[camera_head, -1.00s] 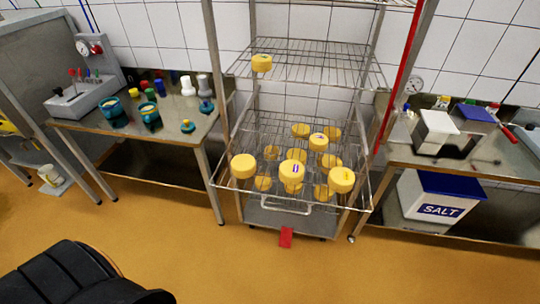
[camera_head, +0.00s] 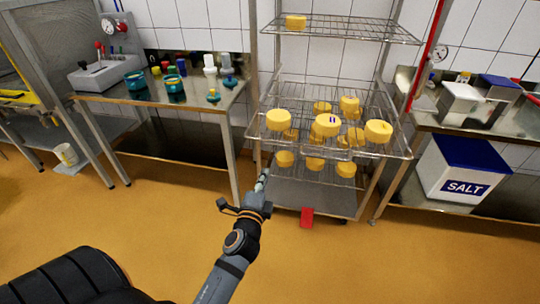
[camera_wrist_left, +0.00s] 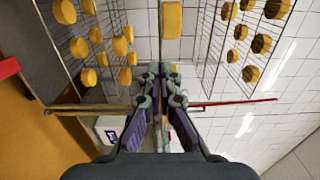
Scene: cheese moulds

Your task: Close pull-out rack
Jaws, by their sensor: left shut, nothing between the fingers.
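The pull-out wire rack (camera_head: 393,152) juts out toward me from the steel shelving in the head view, with several yellow cheeses (camera_head: 327,124) on it. More cheeses show through its wires. My left gripper (camera_head: 263,178) is shut and empty, just below and left of the rack's front edge; I cannot tell whether it touches anything. In the left wrist view its fingertips (camera_wrist_left: 161,70) are together, with wire racks and cheeses on both sides and one cheese (camera_wrist_left: 172,20) straight beyond. My right gripper is not in view.
An upper shelf (camera_head: 350,30) holds one cheese. A bench with teal pots (camera_head: 135,80) stands at left. A SALT box (camera_head: 460,170) sits under the right bench. A red piece (camera_head: 307,217) is on the floor by the shelving. The floor in front is free.

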